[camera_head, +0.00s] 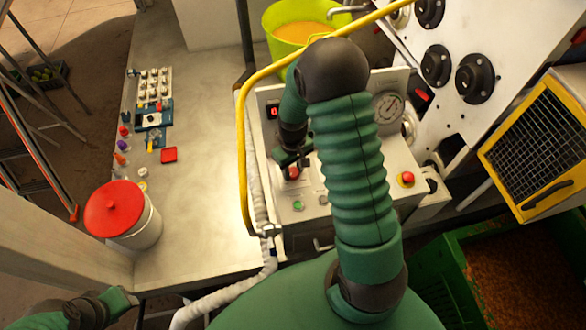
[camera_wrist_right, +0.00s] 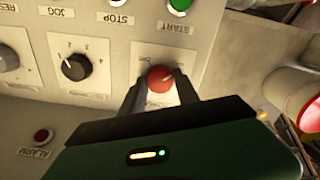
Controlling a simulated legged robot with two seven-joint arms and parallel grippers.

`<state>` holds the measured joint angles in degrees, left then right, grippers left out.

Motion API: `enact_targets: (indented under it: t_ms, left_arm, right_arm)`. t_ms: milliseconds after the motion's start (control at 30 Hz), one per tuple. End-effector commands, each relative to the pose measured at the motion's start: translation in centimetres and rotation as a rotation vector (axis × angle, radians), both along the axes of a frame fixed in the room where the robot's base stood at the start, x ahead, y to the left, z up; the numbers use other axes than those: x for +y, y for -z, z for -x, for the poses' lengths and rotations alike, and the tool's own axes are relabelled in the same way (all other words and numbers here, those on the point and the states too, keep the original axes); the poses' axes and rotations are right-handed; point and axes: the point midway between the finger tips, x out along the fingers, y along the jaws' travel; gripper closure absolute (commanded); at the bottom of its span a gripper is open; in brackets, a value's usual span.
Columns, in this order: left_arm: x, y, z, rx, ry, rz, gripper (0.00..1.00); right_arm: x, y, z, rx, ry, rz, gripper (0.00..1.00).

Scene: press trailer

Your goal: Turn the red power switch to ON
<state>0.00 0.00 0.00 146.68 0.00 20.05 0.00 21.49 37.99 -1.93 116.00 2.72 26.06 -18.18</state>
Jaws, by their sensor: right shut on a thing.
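The red power switch (camera_wrist_right: 161,79) is a round red knob on a pale label plate of the control panel, in the right wrist view. My right gripper (camera_wrist_right: 162,90) is shut on it, with one dark finger on each side. In the head view a bit of the red switch (camera_head: 294,172) shows under my right gripper (camera_head: 292,163), on the left part of the control panel (camera_head: 312,190). The marks on its plate are too small or hidden to read. My left gripper (camera_head: 128,298) is at the bottom left, far from the panel; its fingers are not clear.
A black selector knob (camera_wrist_right: 75,67) sits beside the switch, and a green start button (camera_wrist_right: 180,5) is near it. A red emergency button (camera_head: 405,179) is on the panel's right. A yellow pipe (camera_head: 243,150) runs along its left. A red-lidded pot (camera_head: 125,212) stands on the table.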

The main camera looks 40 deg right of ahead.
Motion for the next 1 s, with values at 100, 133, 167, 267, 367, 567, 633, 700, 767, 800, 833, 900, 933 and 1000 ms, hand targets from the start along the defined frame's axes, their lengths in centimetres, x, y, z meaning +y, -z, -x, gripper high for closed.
enact_targets:
  t_ms: [100, 133, 167, 267, 367, 567, 633, 700, 767, 800, 833, 900, 933, 1000]
  left_arm:
    - [0.0, 0.0, 0.0, 0.0, 0.0, 0.0, 0.64]
    - [0.0, 0.0, 0.0, 0.0, 0.0, 0.0, 0.64]
    - [0.0, 0.0, 0.0, 0.0, 0.0, 0.0, 0.64]
    - [0.0, 0.0, 0.0, 0.0, 0.0, 0.0, 0.64]
    - [0.0, 0.0, 0.0, 0.0, 0.0, 0.0, 0.64]
    - [0.0, 0.1, 0.0, 0.0, 0.0, 0.0, 0.64]
    - [0.0, 0.3, 0.0, 0.0, 0.0, 0.0, 0.64]
    - [0.0, 0.7, 0.0, 0.0, 0.0, 0.0, 0.64]
    - [0.0, 1.1, 0.0, 0.0, 0.0, 0.0, 0.64]
    - [0.0, 1.4, 0.0, 0.0, 0.0, 0.0, 0.64]
    - [0.0, 1.6, 0.0, 0.0, 0.0, 0.0, 0.64]
    - [0.0, 2.1, 0.0, 0.0, 0.0, 0.0, 0.64]
    - [0.0, 2.2, 0.0, 0.0, 0.0, 0.0, 0.64]
    - [0.0, 2.6, 0.0, 0.0, 0.0, 0.0, 0.64]
  right_arm:
    - [0.0, 0.0, -0.1, -0.003, 0.0, 0.0, 0.57]
    - [0.0, 0.0, -0.1, -0.003, 0.0, 0.0, 0.53]
    - [0.0, 0.0, -0.1, -0.003, 0.0, 0.0, 0.49]
    - [0.0, 0.0, -0.1, -0.002, 0.0, 0.0, 0.41]
    - [0.0, 0.0, 0.0, -0.002, 0.0, 0.0, 0.41]
    - [0.0, -0.3, 0.0, -0.003, -0.001, 0.0, 0.41]
    - [-0.1, -0.9, -0.1, -0.006, -0.001, 0.002, 0.41]
    - [-0.1, -2.1, -0.1, -0.007, -0.001, 0.003, 0.41]
    - [-0.1, -3.6, -0.2, -0.009, -0.001, 0.003, 0.41]
    - [-0.1, -4.7, -0.2, -0.01, -0.001, 0.004, 0.41]
    - [-0.1, -5.6, -0.2, -0.01, -0.001, 0.004, 0.41]
    - [-0.2, -7.8, -0.3, -0.01, -0.001, 0.004, 0.41]
    - [-0.2, -8.7, -0.2, -0.01, -0.001, 0.004, 0.41]
    - [-0.2, -10.8, -0.3, -0.009, -0.001, 0.003, 0.41]
